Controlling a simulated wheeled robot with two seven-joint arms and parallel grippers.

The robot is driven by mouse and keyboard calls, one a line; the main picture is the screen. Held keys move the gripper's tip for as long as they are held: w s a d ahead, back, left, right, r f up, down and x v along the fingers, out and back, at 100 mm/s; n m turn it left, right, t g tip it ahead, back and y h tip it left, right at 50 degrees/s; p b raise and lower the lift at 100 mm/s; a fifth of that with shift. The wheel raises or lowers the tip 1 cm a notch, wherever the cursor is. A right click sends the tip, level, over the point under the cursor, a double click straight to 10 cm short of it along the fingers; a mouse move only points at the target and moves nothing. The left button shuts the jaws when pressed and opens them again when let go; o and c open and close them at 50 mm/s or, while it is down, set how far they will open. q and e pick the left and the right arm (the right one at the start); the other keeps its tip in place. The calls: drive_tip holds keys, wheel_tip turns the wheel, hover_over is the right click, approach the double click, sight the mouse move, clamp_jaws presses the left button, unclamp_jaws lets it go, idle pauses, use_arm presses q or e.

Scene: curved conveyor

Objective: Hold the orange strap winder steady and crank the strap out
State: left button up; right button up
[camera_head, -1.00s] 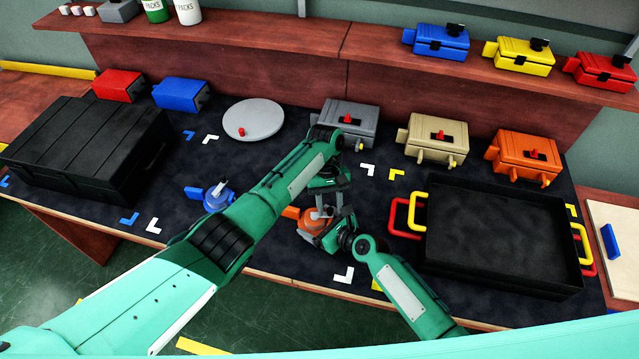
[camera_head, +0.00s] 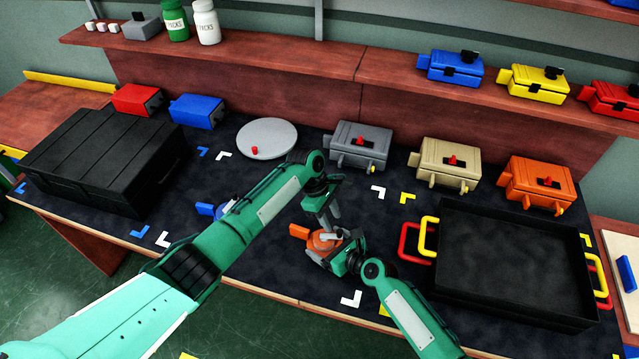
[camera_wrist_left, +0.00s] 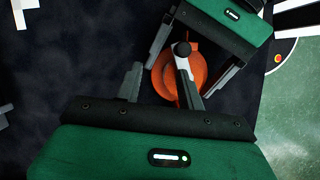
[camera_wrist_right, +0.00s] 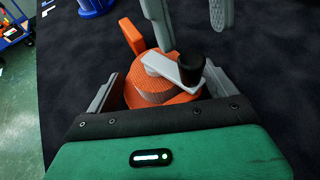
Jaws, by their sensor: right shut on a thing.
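The orange strap winder (camera_head: 322,240) stands on the dark mat near the table's front edge. Its grey crank arm with a black knob lies on top and shows in the right wrist view (camera_wrist_right: 190,68). My right gripper (camera_wrist_right: 155,88) is shut on the winder's round body, one finger on each side. My left gripper (camera_wrist_left: 178,82) is open above the winder; in the left wrist view the crank shows between its fingers. Its two fingers also appear apart at the top of the right wrist view. No strap pulled out is clearly visible.
A blue winder (camera_head: 206,209) is partly hidden behind my left arm. A black tray (camera_head: 520,290) with red and yellow handles stands to the right, a black case (camera_head: 95,150) to the left. A grey disc (camera_head: 267,138) and grey, tan and orange boxes line the back.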

use_arm(q)
drive_tip(key=w+a+r+m, duration=0.1)
drive_tip(key=w+a+r, duration=0.1)
drive_tip(key=r, duration=0.9)
drive_tip(key=shift+w+a+m, duration=0.15)
drive_tip(key=shift+a+m, duration=0.15)
drive_tip(key=shift+a, duration=0.2)
drive_tip(key=m+t+y, duration=0.3)
drive_tip(key=m, duration=0.3)
approach(340, 232)
drive_tip(key=f, duration=0.8)
drive_tip(key=shift+w+d+f, duration=0.35)
drive_tip(key=shift+f, duration=0.05)
clamp_jaws()
